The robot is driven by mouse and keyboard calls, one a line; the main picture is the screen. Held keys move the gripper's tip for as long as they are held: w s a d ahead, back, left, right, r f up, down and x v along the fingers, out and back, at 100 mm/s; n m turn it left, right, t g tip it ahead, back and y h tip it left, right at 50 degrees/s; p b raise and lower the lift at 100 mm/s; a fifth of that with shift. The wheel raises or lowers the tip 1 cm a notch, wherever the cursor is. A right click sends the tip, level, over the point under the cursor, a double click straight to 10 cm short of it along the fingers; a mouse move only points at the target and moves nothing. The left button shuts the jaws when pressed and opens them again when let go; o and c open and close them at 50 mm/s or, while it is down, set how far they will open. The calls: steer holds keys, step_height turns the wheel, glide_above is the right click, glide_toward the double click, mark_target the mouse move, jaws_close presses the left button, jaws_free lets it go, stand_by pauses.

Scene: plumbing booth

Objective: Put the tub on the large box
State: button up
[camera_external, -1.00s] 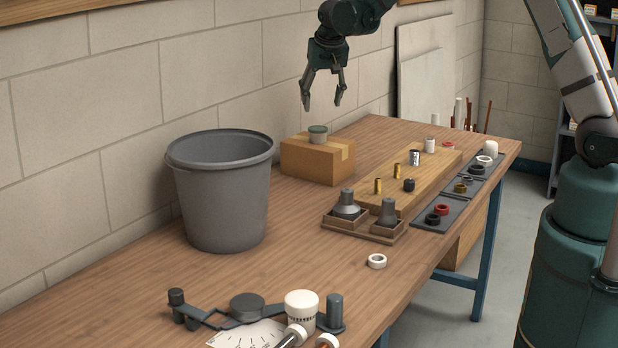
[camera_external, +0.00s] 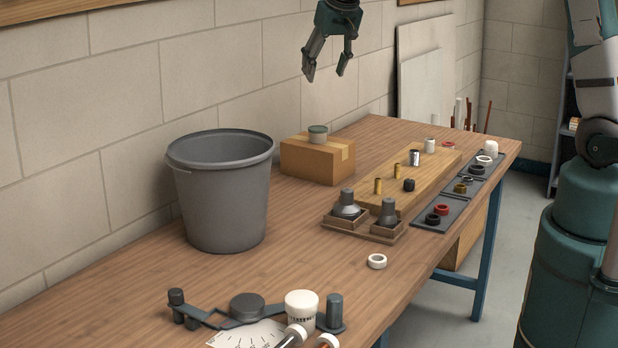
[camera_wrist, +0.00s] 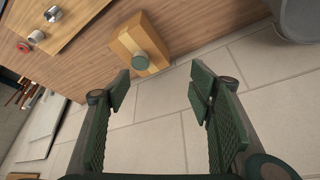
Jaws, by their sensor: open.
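The tub (camera_external: 318,134), small and round with a green-grey lid, stands upright on top of the large cardboard box (camera_external: 305,164), by the wall at the back of the bench. In the wrist view the tub (camera_wrist: 140,61) shows on the box (camera_wrist: 153,38), beyond my fingertips. My gripper (camera_external: 327,75) is open and empty, high above the box and apart from the tub. In the wrist view its two fingers (camera_wrist: 160,76) stand wide apart with nothing between them.
A large grey bucket (camera_external: 221,195) stands left of the box. A wooden board (camera_external: 404,182) with small fittings lies to the right, beside dark trays (camera_external: 441,216). Two pale panels (camera_external: 424,85) lean against the wall. Bare bench lies in front of the box.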

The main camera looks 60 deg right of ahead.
steer(key=s+a+r+n+t, duration=0.1)
steer(key=s+a+r+n, duration=0.1)
steer(key=s+a+r, duration=0.65)
steer(key=s+a+n+y, duration=0.1)
steer(key=s+a, duration=0.4)
steer(key=s, duration=0.4)
steer(key=s+a+f+n+t, duration=0.1)
steer(key=s+a+n, duration=0.1)
steer(key=s+a, duration=0.4)
steer(key=s+a+f+n+t+y, duration=0.1)
steer(key=s+a, duration=0.5)
steer(key=s, duration=0.8)
steer(key=shift+s+a+f+n+y, duration=0.2)
steer(key=shift+s+n+y, duration=0.1)
steer(key=shift+n, duration=0.1)
